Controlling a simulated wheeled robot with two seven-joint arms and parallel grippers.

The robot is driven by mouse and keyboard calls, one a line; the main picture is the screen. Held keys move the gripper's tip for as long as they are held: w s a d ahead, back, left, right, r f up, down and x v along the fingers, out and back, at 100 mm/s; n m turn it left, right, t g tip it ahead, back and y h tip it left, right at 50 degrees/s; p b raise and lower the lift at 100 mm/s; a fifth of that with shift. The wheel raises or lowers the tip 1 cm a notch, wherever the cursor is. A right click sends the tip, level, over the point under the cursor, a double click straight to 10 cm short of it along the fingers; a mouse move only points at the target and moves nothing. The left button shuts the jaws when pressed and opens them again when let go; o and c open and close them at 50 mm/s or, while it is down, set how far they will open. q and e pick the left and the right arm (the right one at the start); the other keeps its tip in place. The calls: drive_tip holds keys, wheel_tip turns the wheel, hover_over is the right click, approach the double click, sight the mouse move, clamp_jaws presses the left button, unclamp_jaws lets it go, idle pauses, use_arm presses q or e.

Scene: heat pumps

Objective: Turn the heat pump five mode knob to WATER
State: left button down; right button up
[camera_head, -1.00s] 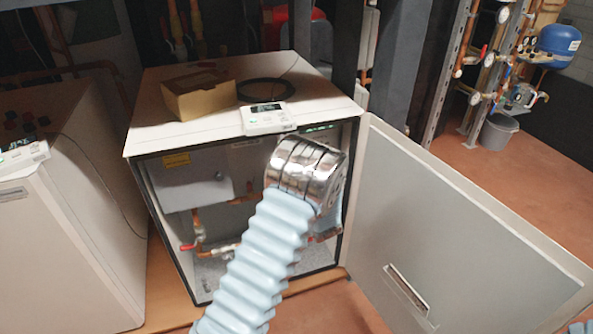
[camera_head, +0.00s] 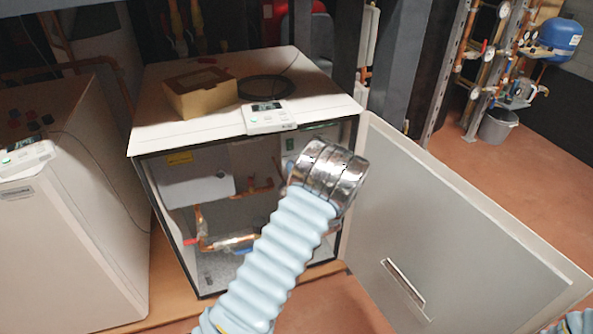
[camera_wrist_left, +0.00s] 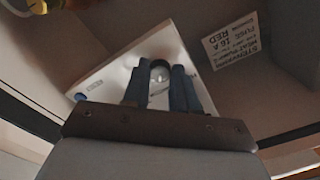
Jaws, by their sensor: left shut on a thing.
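The open heat pump cabinet (camera_head: 250,103) stands in the middle of the head view. My left arm reaches into its right side, and its silver wrist (camera_head: 328,178) hides the gripper and the knob there. In the left wrist view my left gripper (camera_wrist_left: 160,84) has its two dark fingers on either side of a round, pale mode knob (camera_wrist_left: 159,72), shut on it. The knob sits on a white control panel (camera_wrist_left: 110,76) with a blue mark at one corner. The mode words and the knob's pointer cannot be read.
The cabinet door (camera_head: 455,235) is swung open on the right. A cardboard box (camera_head: 200,93) and a white controller (camera_head: 268,117) lie on the cabinet top. A printed label (camera_wrist_left: 236,40) is on the inner wall. Another white unit (camera_head: 65,235) stands at left.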

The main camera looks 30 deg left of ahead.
use_arm(q)
drive_tip(key=shift+d, duration=0.1)
drive_tip(key=c, duration=0.9)
unclamp_jaws()
drive_tip(key=b+v, duration=0.1)
drive_tip(key=v, duration=1.2)
drive_tip(key=shift+s+d, duration=0.25)
drive_tip(key=shift+s, duration=0.05)
drive_tip(key=s+d+f+g+h, duration=0.25)
drive_tip(key=f+h, duration=0.25)
drive_tip(key=f, duration=0.5)
drive_tip(key=s+d+f+g+h, duration=0.1)
drive_tip(key=s+d+f+h, duration=0.3)
drive_tip(key=f, duration=0.6)
drive_tip(key=s+d+f+g+h, duration=0.2)
drive_tip(key=s+d+h, duration=0.1)
drive_tip(key=s, duration=0.2)
drive_tip(key=s+d+f+g+h, duration=0.2)
drive_tip(key=s+d+g+h, duration=0.1)
drive_tip(key=s+d, duration=0.1)
drive_tip(key=s+d+f+g+h, duration=0.2)
drive_tip(key=s+d+h, duration=0.1)
drive_tip(key=s, duration=0.3)
drive_tip(key=shift+s+d+f+g, duration=0.1)
drive_tip(key=shift+s+d+g, duration=0.05)
drive_tip(key=shift+s+g, duration=0.15)
